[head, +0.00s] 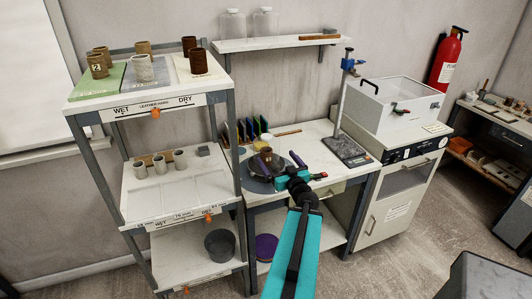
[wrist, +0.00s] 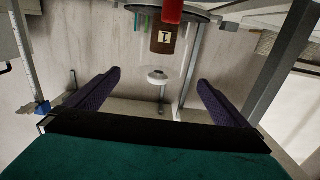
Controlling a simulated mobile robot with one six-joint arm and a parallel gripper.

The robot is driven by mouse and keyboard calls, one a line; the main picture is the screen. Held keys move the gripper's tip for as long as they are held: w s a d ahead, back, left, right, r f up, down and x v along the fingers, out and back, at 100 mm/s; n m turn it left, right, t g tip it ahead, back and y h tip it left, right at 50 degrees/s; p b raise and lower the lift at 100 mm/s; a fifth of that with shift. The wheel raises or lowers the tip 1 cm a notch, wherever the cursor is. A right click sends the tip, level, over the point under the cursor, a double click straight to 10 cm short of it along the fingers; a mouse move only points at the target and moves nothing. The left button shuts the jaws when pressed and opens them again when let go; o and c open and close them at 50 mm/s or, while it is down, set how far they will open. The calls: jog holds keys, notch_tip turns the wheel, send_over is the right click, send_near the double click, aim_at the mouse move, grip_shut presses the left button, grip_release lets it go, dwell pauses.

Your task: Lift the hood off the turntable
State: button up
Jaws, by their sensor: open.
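The turntable is a dark round disc (head: 258,184) on the workbench. A brown pot (head: 266,155) stands on it; in the wrist view the pot (wrist: 163,40), labelled 1, appears upside down below the disc edge (wrist: 205,15). A clear hood seems to stand over the pot, its outline faint; its pale round knob (wrist: 157,75) shows in the wrist view. My gripper (head: 280,164) is open at the turntable, with purple fingers. In the wrist view the knob lies between and beyond the fingertips (wrist: 159,78), apart from both.
A shelf rack (head: 148,95) with several clay pots stands left of the bench. Coloured upright pieces (head: 243,131) are behind the turntable. A dark-topped stand (head: 346,152) and a white cabinet (head: 395,105) stand to the right. A wall shelf (head: 270,43) holds two jars.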

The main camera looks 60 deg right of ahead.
aim_at(272, 151)
jog(key=shift+w+d+f+b, duration=0.1)
jog(key=shift+w+d+b, duration=0.35)
jog(key=shift+b, duration=1.7)
jog(key=b+x, duration=0.2)
jog(key=b, duration=0.2)
jog(key=shift+w+d, duration=0.15)
jog(key=shift+w, duration=0.25)
jog(key=shift+w+d, duration=0.25)
jog(key=shift+w, duration=0.05)
jog(key=shift+p+x, duration=0.3)
jog(key=shift+x, duration=0.75)
jog(key=shift+r+p+x, duration=0.1)
jog(key=shift+p+x, duration=0.15)
jog(key=shift+x, duration=1.05)
jog(key=shift+r+p+x, duration=0.15)
jog(key=shift+p+x, duration=0.1)
jog(key=shift+x, duration=1)
jog(key=c, duration=0.9)
jog(key=shift+r, duration=0.1)
jog(key=shift+c, duration=0.2)
